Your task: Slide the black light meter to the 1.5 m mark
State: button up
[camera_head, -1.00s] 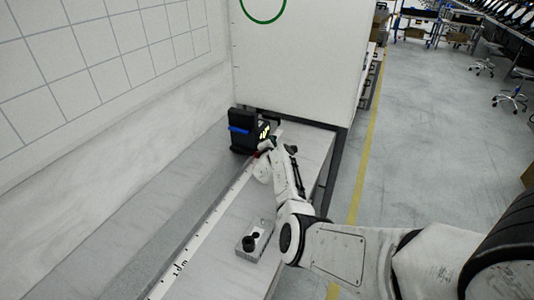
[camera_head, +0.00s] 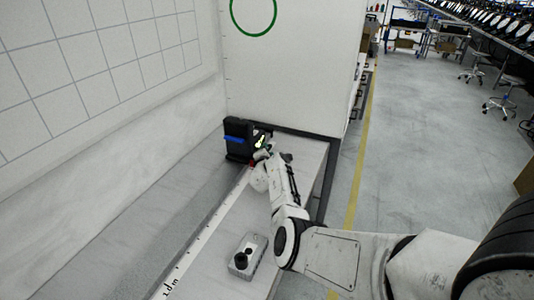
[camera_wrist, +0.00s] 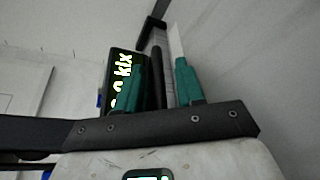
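The black light meter (camera_head: 238,140) with a blue band stands at the far end of the bench, near the white panel. Its lit display, with "klx" readable, shows in the wrist view (camera_wrist: 121,80). My gripper (camera_head: 262,160) is right by the meter, at its near right side. In the wrist view my teal-tipped fingers (camera_wrist: 168,85) stand apart, with a dark upright bar between them. A gap shows between the bar and the right finger. The white scale (camera_head: 200,243) with tick marks runs along the bench; a "1dm" label is at its near end. The 1.5 m mark is not readable.
A small grey box with a black knob (camera_head: 247,256) sits on the bench near my arm. The tall white panel (camera_head: 290,75) with a green ring closes the far end. A tiled wall (camera_head: 90,70) is at left; open floor lies right.

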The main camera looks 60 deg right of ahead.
jog(key=shift+a+r, duration=0.1)
jog(key=shift+s+a+r+p, duration=0.1)
jog(key=shift+a+p, duration=0.2)
jog(key=shift+p, duration=0.15)
jog(key=p+v, duration=0.4)
jog(key=v, duration=0.6)
